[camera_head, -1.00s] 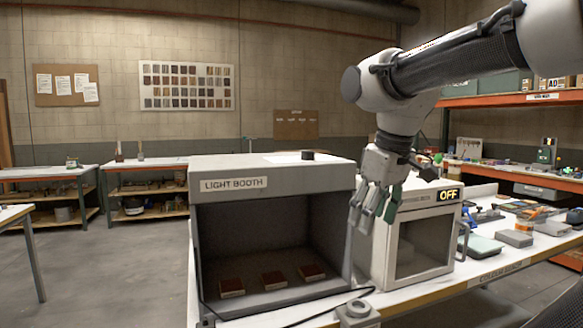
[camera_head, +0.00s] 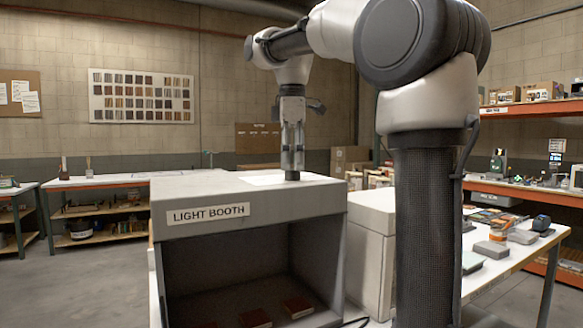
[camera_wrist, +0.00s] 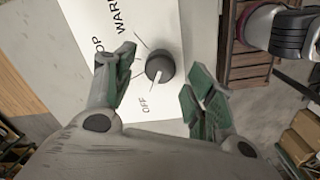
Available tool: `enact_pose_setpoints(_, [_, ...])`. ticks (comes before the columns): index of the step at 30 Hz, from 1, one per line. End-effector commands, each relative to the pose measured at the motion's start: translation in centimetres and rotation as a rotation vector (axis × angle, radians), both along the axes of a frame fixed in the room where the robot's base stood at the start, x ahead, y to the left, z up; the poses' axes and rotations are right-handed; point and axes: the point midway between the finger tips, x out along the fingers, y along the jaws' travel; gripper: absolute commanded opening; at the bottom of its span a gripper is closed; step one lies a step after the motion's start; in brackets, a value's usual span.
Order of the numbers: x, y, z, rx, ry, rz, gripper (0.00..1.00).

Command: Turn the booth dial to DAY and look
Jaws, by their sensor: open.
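The light booth (camera_head: 160,228) is a grey box with a dark, unlit interior. Several dark reddish sample blocks sit on its floor, one of them (camera_head: 297,306) near the right. The booth dial (camera_wrist: 160,66) is a dark round knob on a white label plate (camera_wrist: 95,25) on the booth top. OFF shows beside it, and other words are partly cut off by the frame edge. My gripper (camera_head: 292,172) points down over the booth top. In the wrist view my gripper (camera_wrist: 160,85) is open, with its green-padded fingers either side of the dial; contact cannot be told.
A white cabinet (camera_head: 372,225) stands right of the booth, partly behind my arm. The bench on the right holds several small tools and blocks (camera_head: 497,228). Shelves (camera_head: 530,107) stand behind at right. Open floor (camera_head: 95,285) lies left.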

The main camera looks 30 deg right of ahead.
Motion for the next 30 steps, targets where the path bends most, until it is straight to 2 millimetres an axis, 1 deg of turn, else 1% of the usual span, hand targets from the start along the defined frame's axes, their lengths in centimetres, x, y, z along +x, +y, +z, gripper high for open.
enact_pose_setpoints(1, [-0.1,0.0,-0.7,0.000,0.002,0.000,0.55])
enact_pose_setpoints(3, [0.0,0.0,-1.3,0.000,0.001,-0.001,0.55])
enact_pose_setpoints(6, [0.0,0.0,-1.9,0.000,-0.001,-0.001,0.55])
enact_pose_setpoints(14, [0.0,0.0,-2.1,0.000,-0.001,-0.001,0.55])
enact_pose_setpoints(15, [0.0,0.0,-2.0,0.000,-0.001,-0.002,0.47])
enact_pose_setpoints(17, [0.0,0.0,-2.0,0.000,-0.001,-0.002,0.36])
enact_pose_setpoints(21, [0.0,0.0,-2.0,0.000,-0.001,-0.002,0.11])
enact_pose_setpoints(22, [0.0,0.0,-2.0,0.000,-0.001,-0.002,0.08])
enact_pose_setpoints(30, [0.0,0.0,-2.0,0.000,-0.001,-0.024,0.08])
